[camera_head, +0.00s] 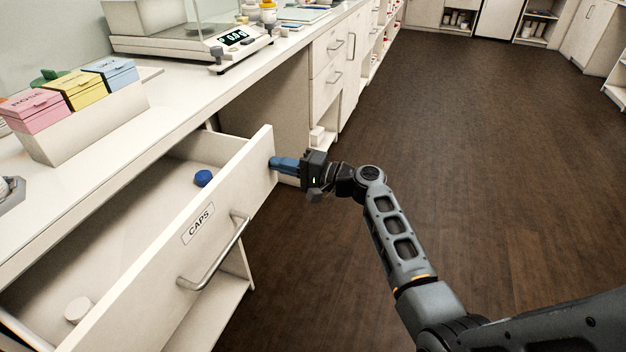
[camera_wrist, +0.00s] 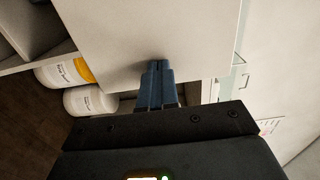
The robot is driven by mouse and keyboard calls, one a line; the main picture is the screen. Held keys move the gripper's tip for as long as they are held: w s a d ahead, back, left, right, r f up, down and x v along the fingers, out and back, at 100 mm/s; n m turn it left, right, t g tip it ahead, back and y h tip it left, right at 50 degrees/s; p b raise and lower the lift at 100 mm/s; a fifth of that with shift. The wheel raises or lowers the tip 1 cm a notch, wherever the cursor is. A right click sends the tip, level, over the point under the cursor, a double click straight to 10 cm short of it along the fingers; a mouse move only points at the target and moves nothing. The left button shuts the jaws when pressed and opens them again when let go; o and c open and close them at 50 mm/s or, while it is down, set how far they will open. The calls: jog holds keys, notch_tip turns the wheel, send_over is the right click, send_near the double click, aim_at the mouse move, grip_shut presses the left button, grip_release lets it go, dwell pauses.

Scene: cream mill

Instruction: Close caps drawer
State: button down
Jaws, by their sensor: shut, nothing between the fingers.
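The caps drawer (camera_head: 160,245) is pulled well out from under the counter, with a "CAPS" label and a bar handle (camera_head: 214,250) on its front. Inside it lie a blue cap (camera_head: 203,178) and a white cap (camera_head: 78,310). My gripper (camera_head: 272,162) is shut and empty, its blue fingertips at the far end of the drawer front, away from the handle. In the wrist view the shut fingers (camera_wrist: 158,68) point at a pale flat panel (camera_wrist: 150,35); I cannot tell whether they touch it.
The counter (camera_head: 150,110) holds a scale (camera_head: 180,40) and pink, yellow and blue boxes (camera_head: 70,95) in a holder. White containers (camera_wrist: 90,101) show at the left in the wrist view. Open brown floor (camera_head: 480,130) lies to the right.

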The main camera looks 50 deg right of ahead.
aim_at(222, 151)
jog(key=b+x, duration=0.3)
jog(key=x, duration=0.4)
jog(key=b+x, duration=0.3)
jog(key=x, duration=0.5)
jog(key=shift+f+b, duration=0.2)
jog(key=shift+b, duration=0.15)
jog(key=shift+w+a+r, duration=0.1)
jog(key=shift+w+a, duration=0.1)
jog(key=shift+w, duration=0.35)
jog(key=shift+w+a+r, duration=0.1)
jog(key=shift+w+r, duration=0.05)
jog(key=shift+r, duration=0.05)
jog(key=shift+a, duration=0.1)
jog(key=shift+b, duration=0.3)
